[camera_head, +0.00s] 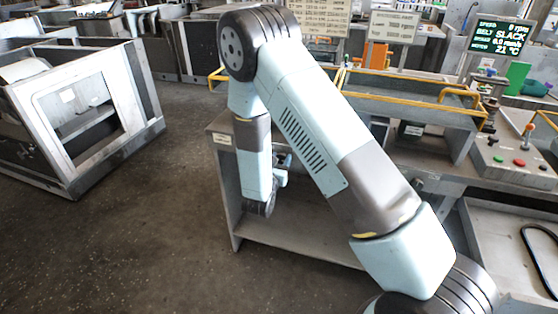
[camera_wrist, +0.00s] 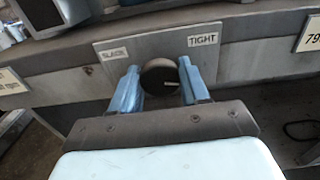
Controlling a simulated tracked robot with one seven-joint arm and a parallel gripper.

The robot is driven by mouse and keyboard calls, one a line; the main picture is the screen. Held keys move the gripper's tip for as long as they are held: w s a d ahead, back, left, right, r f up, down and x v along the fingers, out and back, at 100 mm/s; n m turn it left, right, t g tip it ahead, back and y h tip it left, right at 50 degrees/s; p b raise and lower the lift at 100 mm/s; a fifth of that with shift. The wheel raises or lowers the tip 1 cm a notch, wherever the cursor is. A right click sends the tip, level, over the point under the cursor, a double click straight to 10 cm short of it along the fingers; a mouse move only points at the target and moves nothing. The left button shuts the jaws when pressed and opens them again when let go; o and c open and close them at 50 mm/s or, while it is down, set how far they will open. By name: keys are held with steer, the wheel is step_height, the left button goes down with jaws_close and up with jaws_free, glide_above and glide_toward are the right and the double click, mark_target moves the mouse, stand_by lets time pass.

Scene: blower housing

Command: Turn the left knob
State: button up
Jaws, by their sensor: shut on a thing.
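A dark round knob (camera_wrist: 159,75) sits on a grey plate (camera_wrist: 224,60) on the bench front in the wrist view. The plate has a SLACK label (camera_wrist: 114,53) at the left and a TIGHT label (camera_wrist: 202,40) at the right. A white mark on the knob points right. My gripper (camera_wrist: 158,84) has one blue finger on each side of the knob and is shut on it. In the head view my gripper (camera_head: 283,168) is partly hidden by my arm at the bench front, and the knob is not visible.
A display (camera_head: 498,38) at the back right reads BELT SLACK and speed 0 rpm. A control box (camera_head: 515,160) with buttons and a lever stands at the right. Yellow rails (camera_head: 410,102) edge the bench. A grey metal housing (camera_head: 85,110) stands left, with open floor between.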

steer(key=m, duration=0.3)
steer(key=shift+w+a+r, duration=0.15)
steer(key=shift+r, duration=0.05)
steer(key=shift+m, duration=1.7)
steer(key=o, duration=1.1)
steer(key=shift+d+f, duration=0.1)
steer(key=shift+d, duration=0.1)
steer(key=shift+c, duration=0.2)
steer(key=shift+s, duration=0.2)
